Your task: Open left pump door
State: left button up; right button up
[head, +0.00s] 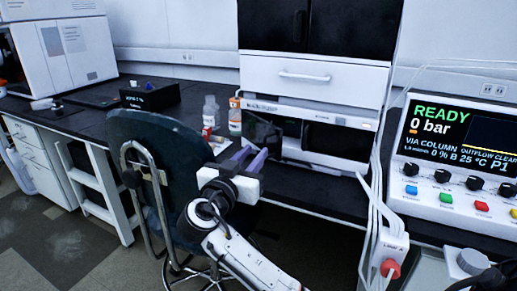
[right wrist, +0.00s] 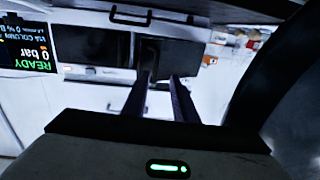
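The white pump module (head: 318,113) sits in the stack under a white drawer, with dark doors on its front. Its right door (head: 338,141) looks closed. The left pump door (head: 262,134) is a dark panel that appears swung out from the front, toward the left; its lower part is hidden behind my gripper. My right gripper (head: 250,157) is just in front of it, fingers pointing at the module. In the right wrist view, upside down, the fingers (right wrist: 165,77) are apart beside the dark panel; I cannot tell whether they touch it. My left gripper is not in view.
A dark chair (head: 150,150) stands left of my right arm. Bottles (head: 211,110) stand on the bench left of the stack. White tubing and a control panel (head: 459,146) reading READY are at the right. A black box (head: 150,96) lies farther left.

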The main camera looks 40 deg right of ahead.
jog(key=v, duration=0.5)
jog(key=shift+s+a, duration=0.15)
jog(key=shift+a, duration=0.2)
